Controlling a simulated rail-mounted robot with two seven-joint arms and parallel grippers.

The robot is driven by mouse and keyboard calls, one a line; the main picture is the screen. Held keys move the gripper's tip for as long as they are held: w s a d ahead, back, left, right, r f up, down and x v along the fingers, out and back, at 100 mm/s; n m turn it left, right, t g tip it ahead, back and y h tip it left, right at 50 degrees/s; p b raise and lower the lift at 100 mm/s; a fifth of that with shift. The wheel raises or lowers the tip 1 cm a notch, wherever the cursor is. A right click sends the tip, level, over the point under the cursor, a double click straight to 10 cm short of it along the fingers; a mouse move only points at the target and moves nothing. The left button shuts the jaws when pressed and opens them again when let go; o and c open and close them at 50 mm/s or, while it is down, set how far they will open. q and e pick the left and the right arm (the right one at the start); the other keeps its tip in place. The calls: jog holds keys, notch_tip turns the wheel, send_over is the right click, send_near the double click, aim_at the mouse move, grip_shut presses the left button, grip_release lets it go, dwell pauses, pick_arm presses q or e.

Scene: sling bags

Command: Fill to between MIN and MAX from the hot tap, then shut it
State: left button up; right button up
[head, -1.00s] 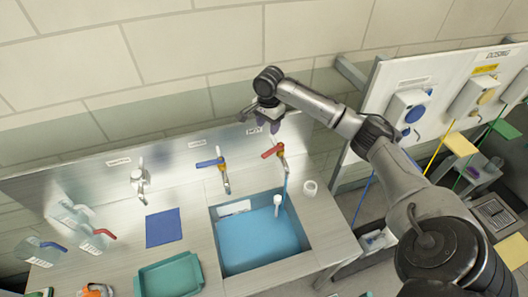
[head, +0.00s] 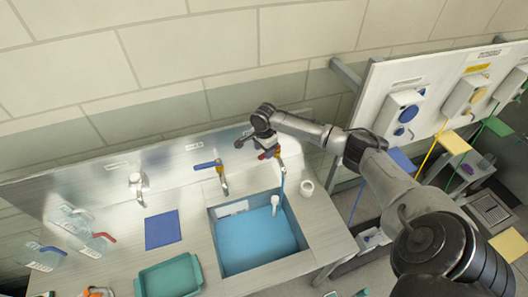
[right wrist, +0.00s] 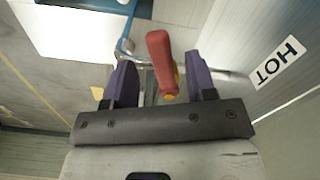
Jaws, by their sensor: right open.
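The hot tap with its red lever (head: 269,153) stands at the back right of the sink (head: 212,235). A thin blue stream (head: 283,186) runs from it. Blue water (head: 250,243) covers the sink's floor; a white plate (head: 232,208) is on its back wall, its marks too small to read. My right gripper (head: 264,146) is at the hot tap. In the right wrist view, its purple fingers (right wrist: 160,78) are open on either side of the red lever (right wrist: 160,60), with gaps beside it. The HOT label (right wrist: 277,62) is to the right. My left gripper is out of view.
A blue-levered tap (head: 213,168) and a plain metal tap (head: 137,184) stand to the left. A white upright piece (head: 275,202) is in the sink. A white roll (head: 306,188) is right of it. A teal tray (head: 170,278) and blue mat (head: 162,229) lie left.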

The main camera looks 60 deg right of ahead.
jog(key=shift+f, duration=1.05)
grip_shut()
